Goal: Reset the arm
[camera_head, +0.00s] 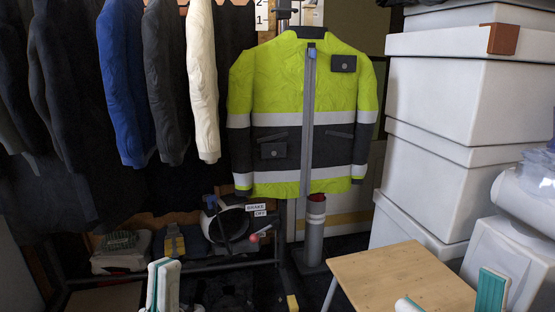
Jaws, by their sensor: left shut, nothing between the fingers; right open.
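My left gripper (163,272) shows at the bottom edge, left of the middle. It is white with green pads, and its fingers are closed together with nothing between them. My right gripper (449,288) shows at the bottom right. Its two fingers stand wide apart and nothing is between them; one is at the lower edge of the picture, the other further right with a green pad. The arms behind both grippers are mostly out of view.
A wooden-topped stool or table (385,275) stands by my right gripper. Stacked white boxes (450,100) fill the right side. A yellow hi-vis jacket (285,95) hangs in the middle, beside dark, blue and white garments. A helmet (228,222) is below on a low rack.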

